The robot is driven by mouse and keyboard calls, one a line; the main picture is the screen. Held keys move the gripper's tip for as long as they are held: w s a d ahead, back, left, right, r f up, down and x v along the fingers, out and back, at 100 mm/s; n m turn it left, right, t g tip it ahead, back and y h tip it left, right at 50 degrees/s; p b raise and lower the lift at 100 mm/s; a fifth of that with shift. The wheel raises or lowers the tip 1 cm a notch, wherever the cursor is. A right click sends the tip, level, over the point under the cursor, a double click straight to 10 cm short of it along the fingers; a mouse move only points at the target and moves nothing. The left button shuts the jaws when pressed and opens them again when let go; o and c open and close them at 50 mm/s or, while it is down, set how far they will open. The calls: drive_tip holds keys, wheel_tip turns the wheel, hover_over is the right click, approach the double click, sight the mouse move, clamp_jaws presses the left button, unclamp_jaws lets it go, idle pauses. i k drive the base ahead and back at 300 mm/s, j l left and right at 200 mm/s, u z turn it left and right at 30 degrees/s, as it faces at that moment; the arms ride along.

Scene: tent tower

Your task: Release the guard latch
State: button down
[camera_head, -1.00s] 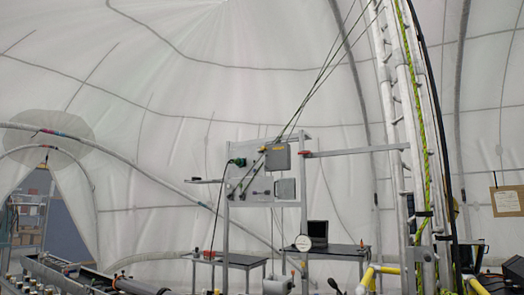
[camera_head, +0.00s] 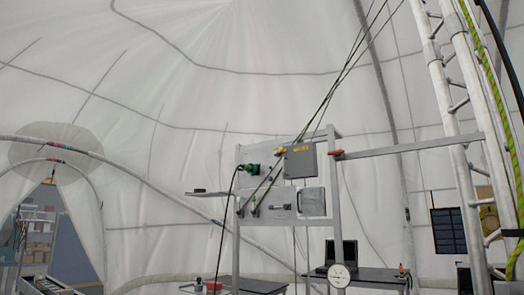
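A metal frame (camera_head: 338,230) stands in the middle of the head view and carries a light panel. On the panel is a grey box (camera_head: 300,162) with a yellow label. A smaller light-grey box or cover (camera_head: 311,202) is mounted below it. A small dark bolt-like fitting (camera_head: 279,207) sits just left of this cover; it may be the guard latch, but it is too small to tell. A red fitting (camera_head: 337,155) is at the frame's right side, where a horizontal bar begins. My gripper is not in view.
A green connector (camera_head: 252,168) with a black cable is at the panel's left. Tables, one with a dark laptop (camera_head: 341,253), stand behind the frame. A round gauge (camera_head: 339,275) is low in front. A white lattice mast (camera_head: 466,110) rises at right; taut dark ropes slope to the panel.

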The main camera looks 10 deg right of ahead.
sight(281, 149)
drive_tip(key=i+l+u, duration=0.1)
drive_tip(key=i+l, duration=0.15)
drive_tip(key=i, duration=0.25)
drive_tip(key=i+l+u, duration=0.15)
drive_tip(key=i, duration=0.3)
drive_tip(key=i+l+u, duration=0.1)
drive_tip(key=i+l, duration=0.35)
